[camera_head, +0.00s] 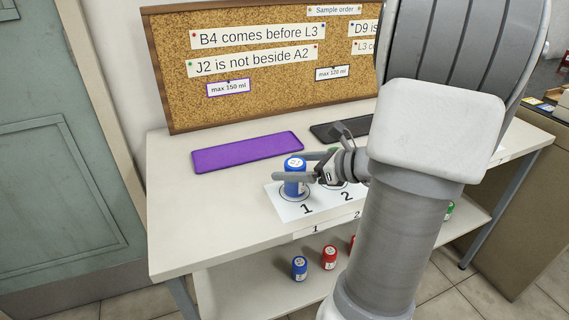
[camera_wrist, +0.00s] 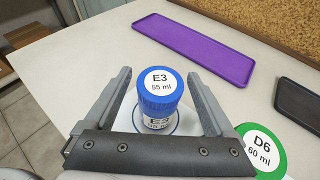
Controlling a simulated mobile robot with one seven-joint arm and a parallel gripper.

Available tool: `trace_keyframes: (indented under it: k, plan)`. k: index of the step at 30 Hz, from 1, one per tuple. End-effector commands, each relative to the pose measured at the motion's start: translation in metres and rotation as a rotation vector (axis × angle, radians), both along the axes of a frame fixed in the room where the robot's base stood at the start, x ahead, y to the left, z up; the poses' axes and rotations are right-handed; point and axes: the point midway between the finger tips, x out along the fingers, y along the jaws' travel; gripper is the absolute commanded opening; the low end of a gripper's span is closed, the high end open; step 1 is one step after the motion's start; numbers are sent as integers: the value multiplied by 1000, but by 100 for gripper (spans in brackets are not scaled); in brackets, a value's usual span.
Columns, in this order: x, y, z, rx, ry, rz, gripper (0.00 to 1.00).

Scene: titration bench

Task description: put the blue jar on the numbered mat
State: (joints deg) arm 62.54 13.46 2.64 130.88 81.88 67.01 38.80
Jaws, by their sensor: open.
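A blue jar (camera_head: 295,187) stands upright on the white numbered mat (camera_head: 287,211), at the circle marked 1. In the wrist view its blue lid (camera_wrist: 159,84) reads E3, 55 ml. My gripper (camera_head: 283,168) is open, with one finger on each side of this jar. The wrist view shows a gap between the lid and each finger of my gripper (camera_wrist: 159,74). Another blue jar (camera_head: 299,268) stands on the lower shelf. My arm hides the right part of the mat.
A purple tray (camera_head: 247,152) and a dark tray (camera_head: 340,130) lie behind. Red jars (camera_head: 329,258) and a green jar (camera_head: 449,210) are on the shelf below. The bench's left end is clear.

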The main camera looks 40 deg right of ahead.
Motion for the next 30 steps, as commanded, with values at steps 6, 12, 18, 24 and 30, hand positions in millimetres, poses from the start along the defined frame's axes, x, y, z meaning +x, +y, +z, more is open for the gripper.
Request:
trace_keyframes:
  k: [6,12,18,24,30]
  plan:
    - [-42,-19,23,0,0,-5,89]
    - [-70,-29,34,0,0,-2,89]
    - [-80,-33,36,0,0,0,89]
    - [-80,-33,36,0,0,0,89]
    - [-80,-33,36,0,0,0,89]
